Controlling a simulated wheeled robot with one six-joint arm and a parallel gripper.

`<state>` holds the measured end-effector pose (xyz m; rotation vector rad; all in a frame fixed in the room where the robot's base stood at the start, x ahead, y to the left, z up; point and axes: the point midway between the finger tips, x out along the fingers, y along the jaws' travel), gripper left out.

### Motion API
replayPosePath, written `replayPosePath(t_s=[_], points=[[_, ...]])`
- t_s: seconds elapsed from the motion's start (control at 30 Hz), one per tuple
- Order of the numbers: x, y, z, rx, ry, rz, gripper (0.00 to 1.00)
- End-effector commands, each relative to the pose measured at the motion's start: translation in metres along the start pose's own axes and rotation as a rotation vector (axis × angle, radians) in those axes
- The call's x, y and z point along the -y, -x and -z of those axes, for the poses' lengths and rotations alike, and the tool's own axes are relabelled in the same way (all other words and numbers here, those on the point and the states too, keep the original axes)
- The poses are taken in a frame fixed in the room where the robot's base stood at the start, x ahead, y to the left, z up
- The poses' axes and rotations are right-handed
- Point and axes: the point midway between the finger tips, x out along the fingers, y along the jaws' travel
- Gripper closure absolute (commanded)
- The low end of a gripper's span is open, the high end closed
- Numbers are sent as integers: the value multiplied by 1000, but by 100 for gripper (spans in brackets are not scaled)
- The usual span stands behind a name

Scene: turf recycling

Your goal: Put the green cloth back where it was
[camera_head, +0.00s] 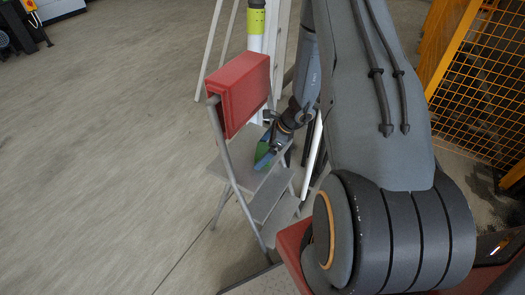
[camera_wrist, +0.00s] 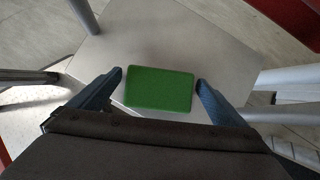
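The green cloth (camera_wrist: 158,89) looks like a flat green rectangle in the wrist view. It lies on, or just above, a pale grey step (camera_wrist: 225,55); I cannot tell which. My gripper (camera_wrist: 160,80) has its two blue fingers apart, one on each side of the cloth, with a gap visible at both sides. In the head view, my gripper (camera_head: 265,158) is low over a step of the small step ladder (camera_head: 238,183). A bit of the green cloth (camera_head: 263,148) shows there, mostly hidden by the gripper.
A red box-shaped piece (camera_head: 239,94) is at the top of the step ladder, close to my arm. White poles (camera_head: 220,45) stand behind it. A yellow mesh fence (camera_head: 480,75) is at the right. The floor (camera_head: 100,160) at the left is clear.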

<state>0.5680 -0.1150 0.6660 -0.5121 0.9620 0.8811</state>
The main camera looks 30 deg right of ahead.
Motion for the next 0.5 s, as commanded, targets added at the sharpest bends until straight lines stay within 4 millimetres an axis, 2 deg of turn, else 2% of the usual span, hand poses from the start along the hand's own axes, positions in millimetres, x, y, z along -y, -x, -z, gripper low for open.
replayPosePath(t_s=[0.27, 0.37, 0.5], points=[[0, 3, 0, 0, 0, 0, 4], [1, 10, 0, 1, 1, 2, 4], [2, 32, 0, 1, 1, 4, 4]])
